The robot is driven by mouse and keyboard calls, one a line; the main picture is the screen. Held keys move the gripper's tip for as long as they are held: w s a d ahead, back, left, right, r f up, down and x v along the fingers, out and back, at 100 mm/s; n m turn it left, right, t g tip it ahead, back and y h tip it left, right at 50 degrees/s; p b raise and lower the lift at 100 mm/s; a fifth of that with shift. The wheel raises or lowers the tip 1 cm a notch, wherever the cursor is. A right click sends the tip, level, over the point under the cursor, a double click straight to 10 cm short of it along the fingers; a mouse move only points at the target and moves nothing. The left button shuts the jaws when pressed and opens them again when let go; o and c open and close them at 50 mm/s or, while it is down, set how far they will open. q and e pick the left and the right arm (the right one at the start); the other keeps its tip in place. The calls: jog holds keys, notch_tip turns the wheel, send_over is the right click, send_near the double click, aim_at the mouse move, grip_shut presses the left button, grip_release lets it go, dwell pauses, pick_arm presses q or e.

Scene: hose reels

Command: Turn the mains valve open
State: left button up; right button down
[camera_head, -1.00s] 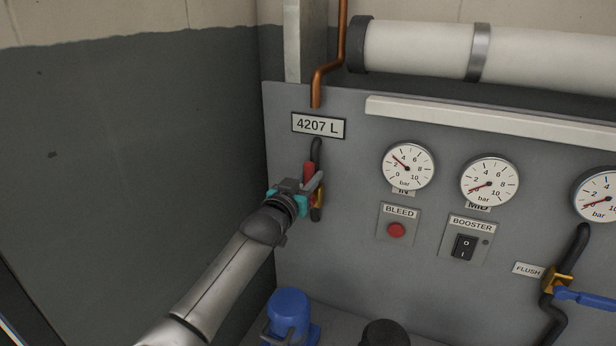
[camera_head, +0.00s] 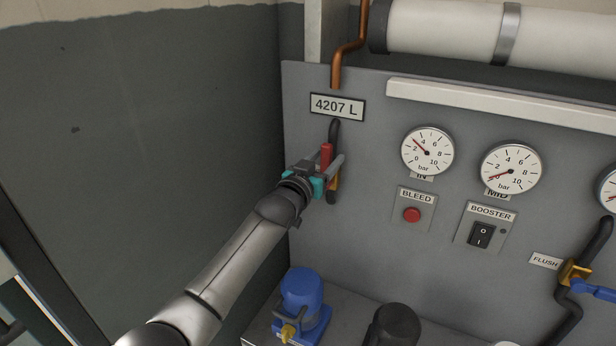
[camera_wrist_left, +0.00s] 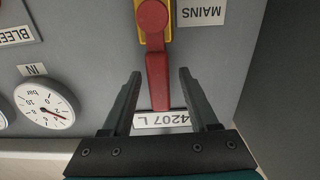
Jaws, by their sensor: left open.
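The mains valve has a red lever (camera_head: 326,155) and a yellow body (camera_head: 335,181) on a dark pipe below the 4207 L plate (camera_head: 338,106). The lever stands upright, in line with the pipe. In the left wrist view, which is upside down, the red lever (camera_wrist_left: 157,80) runs between the fingers beside the MAINS label (camera_wrist_left: 201,11). My left gripper (camera_head: 328,170) is open around the lever, one finger on each side, with visible gaps; it also shows in the left wrist view (camera_wrist_left: 160,76). My right gripper is out of view.
To the right are the IN gauge (camera_head: 427,151), MID gauge (camera_head: 510,168), red BLEED button (camera_head: 411,215) and BOOSTER switch (camera_head: 482,235). A blue fitting (camera_head: 302,296) stands below. A blue FLUSH lever (camera_head: 600,291) is at far right. A dark wall closes the left.

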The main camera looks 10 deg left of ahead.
pick_arm(q)
jog(key=v, duration=1.4)
jog(key=shift+s+a, duration=0.15)
jog(key=shift+s, duration=0.2)
jog(key=shift+r, duration=0.1)
